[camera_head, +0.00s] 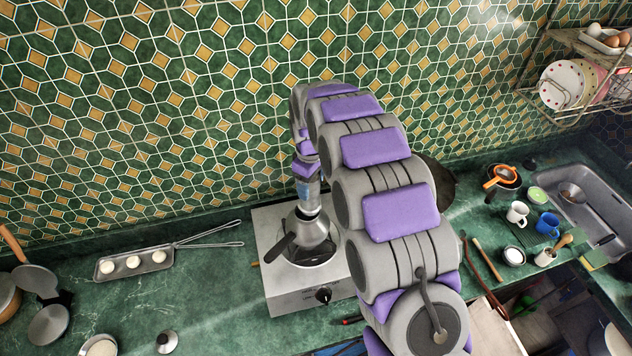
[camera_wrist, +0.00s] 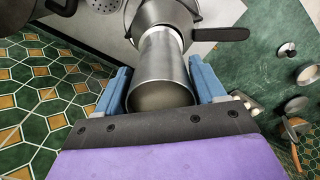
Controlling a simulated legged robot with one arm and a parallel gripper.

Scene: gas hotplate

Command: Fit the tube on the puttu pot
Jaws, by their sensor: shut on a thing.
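The puttu pot (camera_head: 309,234) is a silver metal pot with a black side handle, standing on the gas hotplate (camera_head: 291,302). Its neck and handle also show at the top of the wrist view (camera_wrist: 160,14). The tube (camera_wrist: 163,62) is a plain steel cylinder, lined up with the pot's neck. My gripper (camera_wrist: 160,70) has its two blue fingers on either side of the tube and is shut on it. In the head view my gripper (camera_head: 307,190) is directly above the pot. The tube's end meets or nearly meets the neck; I cannot tell whether it is seated.
A long-handled pan (camera_head: 134,262) with white pieces lies left of the hotplate. Cups, including a blue mug (camera_head: 547,224), and a sink (camera_head: 590,200) are at the right. The tiled wall is close behind the hotplate.

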